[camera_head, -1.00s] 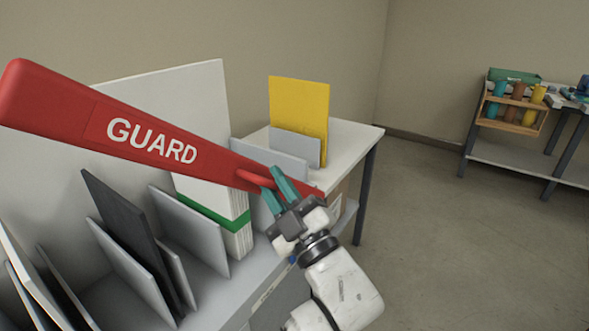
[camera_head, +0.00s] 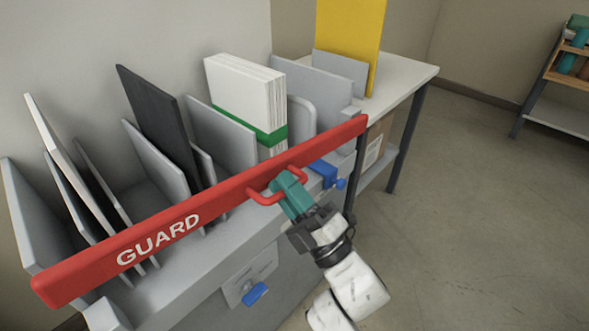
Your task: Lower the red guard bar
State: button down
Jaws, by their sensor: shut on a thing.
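The red guard bar (camera_head: 200,217) with white "GUARD" lettering runs from the lower left to the right, across the front of the grey slotted unit (camera_head: 190,275). It is close to the unit's front edge, with its right end near a blue bracket (camera_head: 323,172). A red loop handle (camera_head: 266,196) sticks out of the bar toward the right part. My gripper (camera_head: 285,188), with teal fingers, is shut on this handle. The fingers partly hide the handle. Whether the bar rests on the unit or bracket is not clear.
Grey dividers, a dark panel (camera_head: 160,120) and a white stack with a green band (camera_head: 248,100) stand behind the bar. A blue knob (camera_head: 256,293) is on the unit's front. A white table (camera_head: 405,80) holds a yellow panel (camera_head: 347,40).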

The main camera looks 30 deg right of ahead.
aim_at(268, 190)
jog(key=shift+a+f+n+g+y+b, duration=0.15)
jog(key=shift+f+n+y+b, duration=0.35)
jog(key=shift+f, duration=0.35)
jog(key=shift+d+f+n+g+y+b, duration=0.1)
jog(key=shift+f+n+g+y+b, duration=0.15)
jog(key=shift+f+n, duration=0.5)
jog(key=shift+a+f+n+g+y+b, duration=0.1)
jog(key=shift+f+n+y+b, duration=0.3)
jog(key=shift+f, duration=0.6)
jog(key=shift+f, duration=0.15)
jog(key=c, duration=1.2)
grip_release()
jog(key=shift+s, duration=0.1)
jog(key=v, duration=1)
jog(key=shift+s+f, duration=0.15)
jog(key=shift+s, duration=0.1)
